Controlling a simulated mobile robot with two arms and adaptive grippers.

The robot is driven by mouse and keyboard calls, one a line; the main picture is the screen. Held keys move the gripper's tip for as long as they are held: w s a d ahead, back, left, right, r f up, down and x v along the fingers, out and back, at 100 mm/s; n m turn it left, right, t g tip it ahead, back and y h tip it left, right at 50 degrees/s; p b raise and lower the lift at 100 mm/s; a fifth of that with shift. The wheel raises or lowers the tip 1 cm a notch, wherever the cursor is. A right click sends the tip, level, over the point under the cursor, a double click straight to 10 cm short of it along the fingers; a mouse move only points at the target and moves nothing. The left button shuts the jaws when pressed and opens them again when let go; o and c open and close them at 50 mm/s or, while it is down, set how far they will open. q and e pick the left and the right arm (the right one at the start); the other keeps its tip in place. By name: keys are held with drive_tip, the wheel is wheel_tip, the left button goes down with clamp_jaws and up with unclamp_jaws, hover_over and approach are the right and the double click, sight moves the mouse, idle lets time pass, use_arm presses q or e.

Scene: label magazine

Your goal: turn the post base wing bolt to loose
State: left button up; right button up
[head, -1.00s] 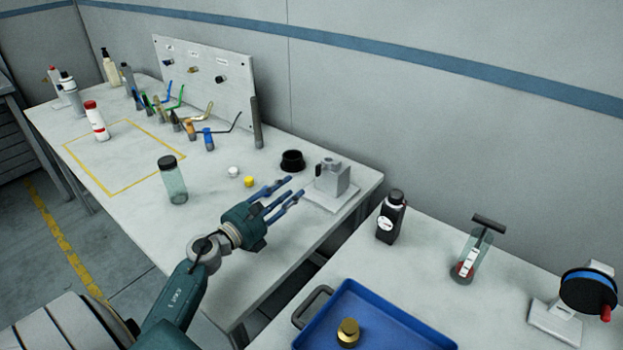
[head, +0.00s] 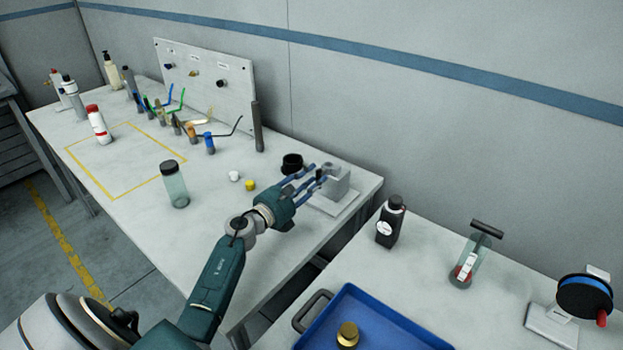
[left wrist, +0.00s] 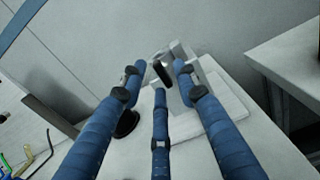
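The post base (head: 338,183) is a grey block on a flat plate near the right end of the long table. Its wing bolt (left wrist: 162,72) is a small dark piece on the block's near side; in the head view it shows only as a dark bit among the fingers. My left gripper (left wrist: 160,76) has three blue fingers spread apart, pointing at the bolt. In the left wrist view the bolt lies between the fingertips, with gaps on both sides; I cannot tell whether any finger touches it. My right gripper is not in view.
A black cup (head: 292,163) stands close beside the left fingers. A yellow cap (head: 249,185), a white cap (head: 234,176) and a clear jar (head: 174,186) are to the left. A black bottle (head: 389,222) and blue tray (head: 390,320) are on the nearer right table.

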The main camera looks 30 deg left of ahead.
use_arm(q)
clamp_jaws()
